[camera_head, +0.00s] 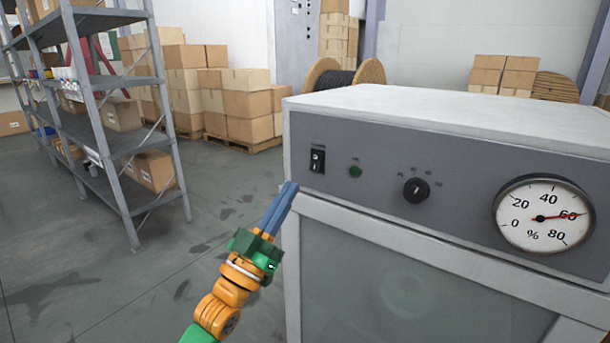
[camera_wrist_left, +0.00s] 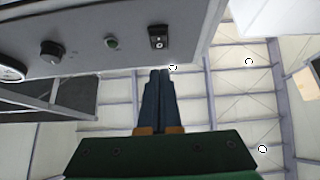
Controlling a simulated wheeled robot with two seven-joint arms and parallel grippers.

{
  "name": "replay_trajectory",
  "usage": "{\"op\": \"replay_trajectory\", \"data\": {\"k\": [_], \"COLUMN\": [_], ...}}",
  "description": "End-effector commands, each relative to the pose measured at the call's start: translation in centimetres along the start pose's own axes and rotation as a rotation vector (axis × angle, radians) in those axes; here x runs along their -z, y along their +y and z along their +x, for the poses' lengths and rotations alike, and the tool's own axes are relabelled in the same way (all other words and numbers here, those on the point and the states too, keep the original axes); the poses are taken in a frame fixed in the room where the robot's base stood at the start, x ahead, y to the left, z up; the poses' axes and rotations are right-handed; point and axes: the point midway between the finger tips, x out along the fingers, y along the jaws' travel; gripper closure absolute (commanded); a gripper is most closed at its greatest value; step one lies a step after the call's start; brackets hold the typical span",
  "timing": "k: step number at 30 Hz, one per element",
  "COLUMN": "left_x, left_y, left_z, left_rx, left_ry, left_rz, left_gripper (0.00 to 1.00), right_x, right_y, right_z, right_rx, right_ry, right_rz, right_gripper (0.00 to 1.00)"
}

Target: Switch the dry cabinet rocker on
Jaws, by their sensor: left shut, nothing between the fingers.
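The dry cabinet (camera_head: 330,215) stands at the right of the head view, with a grey control panel along its top front. The black rocker switch (camera_head: 317,159) is at the panel's left end; it also shows in the left wrist view (camera_wrist_left: 158,37). Which way the rocker is tipped is too small to tell. My left gripper (camera_head: 290,187) is shut and empty, with its blue fingers side by side. Its tips are below and left of the rocker in the head view, apart from it. In the left wrist view the fingers (camera_wrist_left: 160,75) point towards the panel's edge. My right gripper is out of view.
A green lamp (camera_head: 355,171), a black knob (camera_head: 416,190) and a round dial gauge (camera_head: 543,217) sit right of the rocker. A metal shelf (camera_head: 110,140) stands at the left. Boxes (camera_head: 248,105) and a cable reel (camera_head: 340,76) are behind. The floor between shelf and cabinet is clear.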

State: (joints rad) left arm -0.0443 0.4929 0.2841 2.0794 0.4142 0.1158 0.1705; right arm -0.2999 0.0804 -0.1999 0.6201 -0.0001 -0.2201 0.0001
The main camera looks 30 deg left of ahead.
Motion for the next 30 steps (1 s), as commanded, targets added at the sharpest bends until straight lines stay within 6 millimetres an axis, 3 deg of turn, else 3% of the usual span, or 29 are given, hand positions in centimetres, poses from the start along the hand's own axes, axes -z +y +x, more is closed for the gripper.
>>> {"op": "replay_trajectory", "data": {"k": [3,9,22,25,29,30], "left_x": [0.3,-2.3,-2.9,-3.5,-4.5,-4.0], "left_y": [0.0,0.0,0.0,0.0,0.0,0.0], "left_z": [2.7,4.4,5.0,4.7,4.4,4.8], "left_rx": [0.000,0.001,0.000,0.001,0.001,0.001], "left_ry": [0.003,0.000,-0.001,0.025,0.110,0.118], "left_rz": [0.001,0.000,0.001,0.000,0.000,0.001], "left_gripper": [1.00,1.00,1.00,1.00,1.00,1.00], "right_x": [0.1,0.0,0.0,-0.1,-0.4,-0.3], "right_y": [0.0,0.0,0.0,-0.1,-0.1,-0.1], "right_z": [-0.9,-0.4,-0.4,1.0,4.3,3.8], "right_rx": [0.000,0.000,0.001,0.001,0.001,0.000], "right_ry": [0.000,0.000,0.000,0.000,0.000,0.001], "right_rz": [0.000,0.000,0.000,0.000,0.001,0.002], "right_gripper": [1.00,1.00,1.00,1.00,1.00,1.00]}}
